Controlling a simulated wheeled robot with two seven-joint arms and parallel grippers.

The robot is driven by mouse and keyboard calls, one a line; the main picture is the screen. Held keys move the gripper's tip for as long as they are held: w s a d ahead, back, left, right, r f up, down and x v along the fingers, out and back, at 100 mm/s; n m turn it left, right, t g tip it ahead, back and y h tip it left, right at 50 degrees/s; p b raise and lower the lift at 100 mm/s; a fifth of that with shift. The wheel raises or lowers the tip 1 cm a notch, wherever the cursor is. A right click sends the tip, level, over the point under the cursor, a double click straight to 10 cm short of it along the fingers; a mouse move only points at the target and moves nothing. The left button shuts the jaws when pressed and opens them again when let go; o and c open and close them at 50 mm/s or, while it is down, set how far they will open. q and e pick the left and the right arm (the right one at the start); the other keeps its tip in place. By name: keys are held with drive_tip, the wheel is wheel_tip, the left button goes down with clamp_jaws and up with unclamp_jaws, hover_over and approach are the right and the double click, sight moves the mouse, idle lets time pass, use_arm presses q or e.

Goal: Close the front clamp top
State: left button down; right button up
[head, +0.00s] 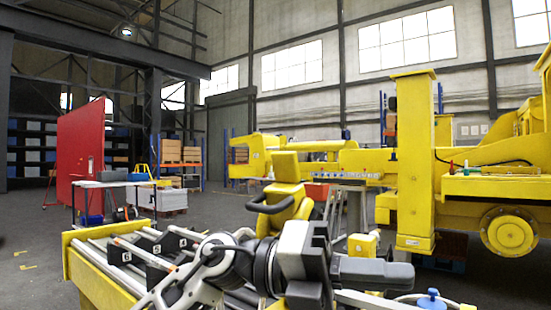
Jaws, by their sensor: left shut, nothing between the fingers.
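The front clamp seems to be the yellow part with a curved jaw (285,190) that stands up in the middle, behind my arm. Its top part is raised and tilted; its lower part is hidden by my arm and gripper. My left gripper (388,273) is in the near foreground, in front of and to the right of the clamp, with its dark fingers pointing right. It is shut with nothing held, and looks apart from the clamp. My right gripper does not show.
A yellow frame with metal rollers and numbered dark blocks (122,256) lies at the front left. A yellow column (414,160) and a yellow boom machine stand behind on the right. A red panel (80,155) is at the far left. Open floor lies between.

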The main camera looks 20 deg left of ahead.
use_arm(q)
drive_tip(key=a+r+n+t+y+b, duration=0.2)
drive_tip(key=a+r+n+t+y, duration=0.1)
drive_tip(key=a+r+t+y, duration=1.3)
drive_tip(key=g+h, duration=0.2)
drive_tip(key=g, duration=0.2)
approach(288, 163)
wheel_tip(288, 163, down, 4)
drive_tip(key=shift+w+d+r+p, duration=0.15)
drive_tip(key=shift+w+d+p, duration=0.2)
drive_tip(key=shift+w, duration=0.4)
drive_tip(key=shift+w+d+r+p, duration=0.15)
drive_tip(key=shift+w+d+p, duration=0.25)
drive_tip(key=shift+w, duration=0.35)
drive_tip(key=shift+w+d+r+p, duration=0.15)
drive_tip(key=shift+w+d+p, duration=0.2)
drive_tip(key=shift+w, duration=0.45)
